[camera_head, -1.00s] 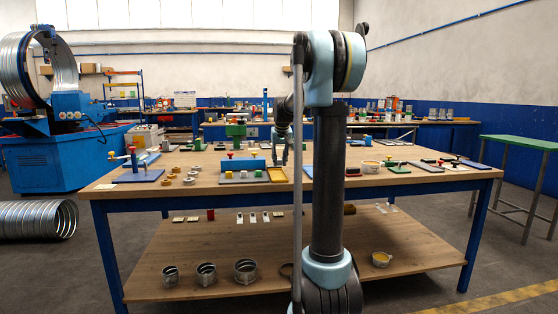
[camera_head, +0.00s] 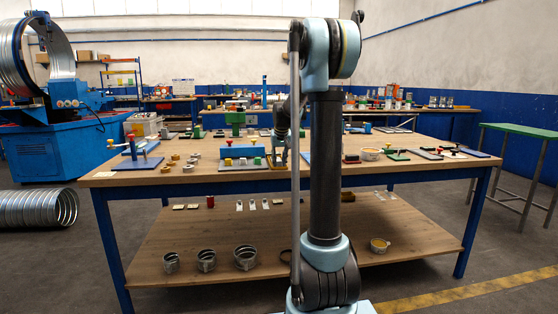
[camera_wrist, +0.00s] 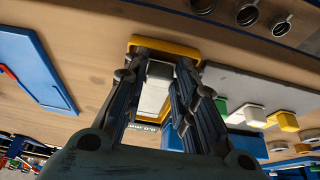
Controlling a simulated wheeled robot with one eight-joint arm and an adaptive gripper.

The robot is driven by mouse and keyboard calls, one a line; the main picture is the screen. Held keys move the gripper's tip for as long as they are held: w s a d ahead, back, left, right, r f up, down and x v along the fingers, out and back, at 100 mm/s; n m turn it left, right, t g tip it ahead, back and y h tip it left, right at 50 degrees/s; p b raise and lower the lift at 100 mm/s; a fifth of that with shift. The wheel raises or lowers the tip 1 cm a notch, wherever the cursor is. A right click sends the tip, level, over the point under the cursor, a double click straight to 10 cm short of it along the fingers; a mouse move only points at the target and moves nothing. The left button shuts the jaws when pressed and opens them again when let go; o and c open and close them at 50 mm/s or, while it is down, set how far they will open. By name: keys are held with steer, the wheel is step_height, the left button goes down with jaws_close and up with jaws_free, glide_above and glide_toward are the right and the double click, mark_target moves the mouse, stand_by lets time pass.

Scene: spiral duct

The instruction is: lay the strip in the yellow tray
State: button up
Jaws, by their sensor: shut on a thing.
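The yellow tray (camera_head: 273,163) lies near the front edge of the wooden table, mostly covered by my gripper in the head view. In the wrist view, the yellow tray (camera_wrist: 166,43) shows as a yellow rim beyond and between the fingers. My gripper (camera_head: 281,160) points down over the tray. In the wrist view my gripper (camera_wrist: 161,60) is shut on a pale grey piece, which looks like the strip (camera_wrist: 158,72). The fingers hide its sides, and I cannot tell whether it touches the tray floor.
A grey board with a blue block (camera_head: 243,151) and coloured knobs stands left of the tray. A blue plate (camera_head: 137,162) lies further left. Metal rings (camera_head: 245,257) stand on the lower shelf.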

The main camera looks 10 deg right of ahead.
steer(key=shift+s+f, duration=0.2)
steer(key=shift+f, duration=0.05)
steer(key=o, duration=1)
steer(key=shift+c, duration=0.3)
steer(key=shift+o, duration=0.4)
steer(key=shift+o, duration=0.2)
steer(key=shift+r, duration=0.6)
steer(key=o, duration=0.3)
steer(key=shift+s+r, duration=0.1)
steer(key=shift+r, duration=0.3)
steer(key=shift+w+r, duration=0.2)
steer(key=shift+r, duration=2.4)
